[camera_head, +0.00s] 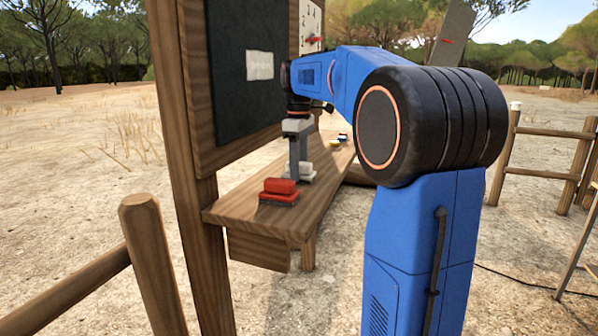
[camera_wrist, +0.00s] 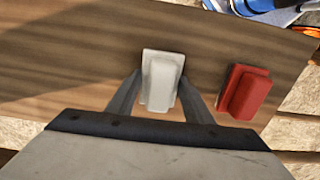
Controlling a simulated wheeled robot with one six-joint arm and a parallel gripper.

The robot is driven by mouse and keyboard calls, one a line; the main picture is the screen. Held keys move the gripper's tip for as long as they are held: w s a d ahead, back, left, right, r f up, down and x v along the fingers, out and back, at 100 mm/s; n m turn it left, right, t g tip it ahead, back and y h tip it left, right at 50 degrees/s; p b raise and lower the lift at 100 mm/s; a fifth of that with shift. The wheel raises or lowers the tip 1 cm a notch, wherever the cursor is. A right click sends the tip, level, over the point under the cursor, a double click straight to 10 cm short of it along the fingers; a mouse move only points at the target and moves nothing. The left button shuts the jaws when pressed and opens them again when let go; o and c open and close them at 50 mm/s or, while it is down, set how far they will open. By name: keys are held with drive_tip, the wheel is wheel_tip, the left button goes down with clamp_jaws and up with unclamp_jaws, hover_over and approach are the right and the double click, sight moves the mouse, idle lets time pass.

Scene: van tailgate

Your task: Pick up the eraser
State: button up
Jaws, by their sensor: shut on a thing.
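A white block on a pale base, seemingly an eraser (camera_wrist: 161,78), is between the two fingers of my gripper (camera_wrist: 160,92) in the wrist view. My gripper is shut on it. In the head view my gripper (camera_head: 299,176) points down at the wooden ledge, and the white eraser (camera_head: 307,168) shows partly behind it. It looks to be at or very near the ledge surface; I cannot tell if it touches. A similar red eraser (camera_wrist: 246,92) lies to the right in the wrist view. In the head view the red eraser (camera_head: 279,190) is on the ledge's near end, left of my gripper.
The wooden ledge (camera_head: 240,211) runs below a dark board (camera_head: 235,105) in a wooden frame, close on the left. Small coloured items (camera_head: 341,137) lie farther along the ledge. A wooden post (camera_head: 150,262) and rail stand at the lower left.

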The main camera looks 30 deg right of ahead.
wheel_tip(320, 180, up, 10)
drive_tip(key=shift+f, duration=0.1)
idle(0.4)
drive_tip(key=shift+o, duration=1)
drive_tip(key=shift+c, duration=0.5)
